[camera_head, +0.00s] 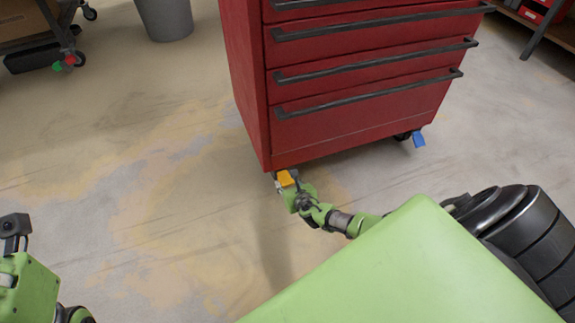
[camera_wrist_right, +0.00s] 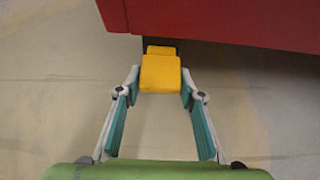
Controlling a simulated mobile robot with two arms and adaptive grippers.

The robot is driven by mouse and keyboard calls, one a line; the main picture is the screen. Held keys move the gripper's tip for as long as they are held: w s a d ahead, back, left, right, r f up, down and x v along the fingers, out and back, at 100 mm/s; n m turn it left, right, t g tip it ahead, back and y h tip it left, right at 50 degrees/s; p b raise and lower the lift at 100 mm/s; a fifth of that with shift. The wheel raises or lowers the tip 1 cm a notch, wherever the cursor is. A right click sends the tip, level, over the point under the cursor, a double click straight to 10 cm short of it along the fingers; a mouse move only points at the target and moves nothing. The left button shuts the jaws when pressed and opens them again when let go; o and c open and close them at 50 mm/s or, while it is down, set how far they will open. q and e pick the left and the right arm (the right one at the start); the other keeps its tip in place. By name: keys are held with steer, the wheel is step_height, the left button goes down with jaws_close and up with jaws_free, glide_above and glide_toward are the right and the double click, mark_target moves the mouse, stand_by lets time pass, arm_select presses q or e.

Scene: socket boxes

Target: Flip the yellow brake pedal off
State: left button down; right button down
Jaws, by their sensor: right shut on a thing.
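The yellow brake pedal (camera_head: 286,179) sticks out from under the near left corner of the red tool cabinet (camera_head: 345,125). In the right wrist view the yellow pedal (camera_wrist_right: 160,73) lies between the two fingertips of my right gripper (camera_wrist_right: 161,90). The fingers meet its left and right sides, so the gripper is shut on it. In the head view my right gripper (camera_head: 290,188) is low by the floor at that corner. The caster behind the pedal is mostly hidden. My left gripper is at the left edge, and its fingers are not in view.
A blue pedal (camera_head: 418,139) with a dark caster shows at the cabinet's right corner. A grey bin (camera_head: 165,18) stands at the back left. A cart with green and red pedals (camera_head: 70,59) is at the top left. The floor left of the cabinet is clear.

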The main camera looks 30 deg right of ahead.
stand_by(0.3)
steer(key=c, duration=1.4)
jaws_free()
steer(key=shift+o, duration=0.2)
steer(key=v, duration=1.2)
